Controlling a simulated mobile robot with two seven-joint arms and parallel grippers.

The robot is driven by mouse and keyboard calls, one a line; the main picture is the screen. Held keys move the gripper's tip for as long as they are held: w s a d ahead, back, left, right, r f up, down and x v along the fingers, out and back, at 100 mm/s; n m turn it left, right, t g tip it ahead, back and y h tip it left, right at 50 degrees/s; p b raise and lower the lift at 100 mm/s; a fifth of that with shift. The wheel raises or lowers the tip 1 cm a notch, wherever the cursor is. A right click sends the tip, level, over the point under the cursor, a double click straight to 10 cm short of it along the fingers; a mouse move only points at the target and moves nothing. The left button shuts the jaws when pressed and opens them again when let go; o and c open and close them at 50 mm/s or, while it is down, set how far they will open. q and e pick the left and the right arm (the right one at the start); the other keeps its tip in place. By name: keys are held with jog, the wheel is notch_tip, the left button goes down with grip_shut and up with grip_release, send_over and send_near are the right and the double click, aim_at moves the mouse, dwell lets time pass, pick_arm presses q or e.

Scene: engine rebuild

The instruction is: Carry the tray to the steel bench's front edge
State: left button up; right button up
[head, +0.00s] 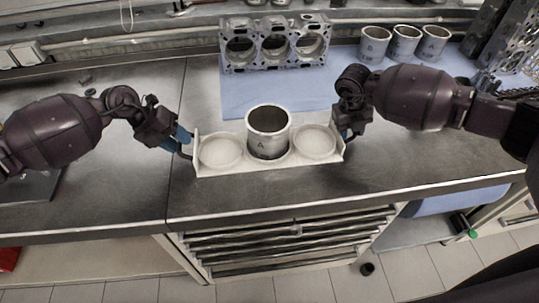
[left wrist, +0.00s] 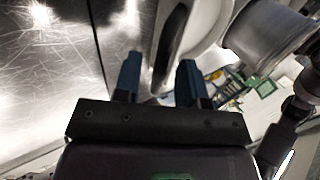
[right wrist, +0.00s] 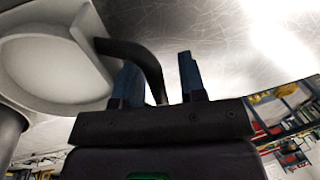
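The white tray (head: 203,168) is on the steel bench (head: 420,165), level, its far side near the blue mat. A metal cylinder liner marked A (head: 267,134) stands upright in its middle recess; the two side recesses are empty. My left gripper (head: 184,142) is at the tray's left end. In the left wrist view its blue fingers (left wrist: 158,78) are open around the black handle (left wrist: 172,45). My right gripper (head: 347,130) is at the right end. In the right wrist view its fingers (right wrist: 159,80) are open around the other handle (right wrist: 145,58), with a gap.
Behind the tray, a blue mat (head: 365,95) holds an engine block (head: 274,45) and three liners (head: 405,42). The bench's front edge (head: 300,206) runs above a drawer cabinet (head: 290,240). The bench strip before the tray is clear.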

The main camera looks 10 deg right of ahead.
jog(key=shift+r, duration=0.1)
pick_arm(q)
jog(key=v, duration=1)
jog(key=shift+a+r, duration=0.25)
jog(key=shift+r, duration=0.05)
pick_arm(e)
jog(key=v, duration=1.2)
jog(key=shift+s, duration=0.1)
